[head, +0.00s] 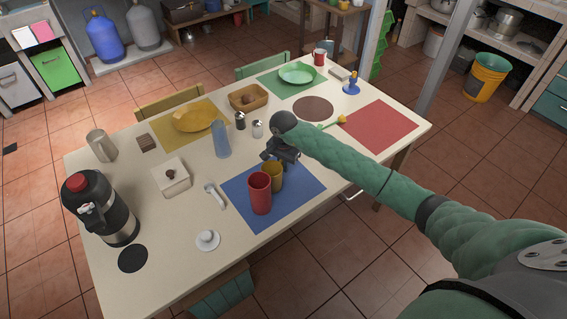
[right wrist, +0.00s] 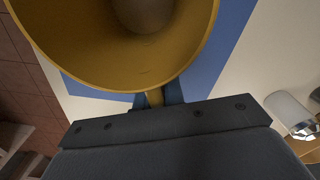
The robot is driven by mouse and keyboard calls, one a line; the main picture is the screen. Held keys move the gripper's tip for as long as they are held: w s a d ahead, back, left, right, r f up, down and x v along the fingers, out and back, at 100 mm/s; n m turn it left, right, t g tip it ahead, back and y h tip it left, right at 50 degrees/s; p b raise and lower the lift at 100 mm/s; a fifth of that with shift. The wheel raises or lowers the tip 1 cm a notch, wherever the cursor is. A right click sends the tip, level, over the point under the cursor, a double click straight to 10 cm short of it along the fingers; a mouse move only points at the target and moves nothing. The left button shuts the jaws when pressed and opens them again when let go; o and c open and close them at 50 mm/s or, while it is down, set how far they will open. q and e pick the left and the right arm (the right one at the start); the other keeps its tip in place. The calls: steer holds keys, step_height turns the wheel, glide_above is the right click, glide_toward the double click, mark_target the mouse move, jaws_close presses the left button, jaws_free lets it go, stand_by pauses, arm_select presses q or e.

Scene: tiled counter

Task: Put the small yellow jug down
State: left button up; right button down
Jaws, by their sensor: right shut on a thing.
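The small yellow jug (head: 273,176) is over the blue placemat (head: 296,195), upright, right behind a red cup (head: 260,195). I cannot tell whether its base touches the mat. My right gripper (head: 276,156) reaches it from behind. In the right wrist view the jug's open mouth (right wrist: 90,62) fills the top, and my right gripper (right wrist: 159,98) is shut on the jug's handle. The blue mat (right wrist: 222,35) shows beyond the jug. The jug's lower part is partly hidden by the red cup in the head view. My left gripper is not in view.
A clear blue bottle (head: 221,140) and two shakers (head: 257,129) stand left of the gripper. A white box (head: 171,178), a white-handled thing (head: 214,195) and a white lid (head: 207,240) lie further left. The blue mat's right part is clear.

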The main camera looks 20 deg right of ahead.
steer(key=shift+f, duration=0.15)
steer(key=shift+f, duration=0.1)
steer(key=c, duration=1.5)
jaws_free()
steer(key=shift+r, duration=0.2)
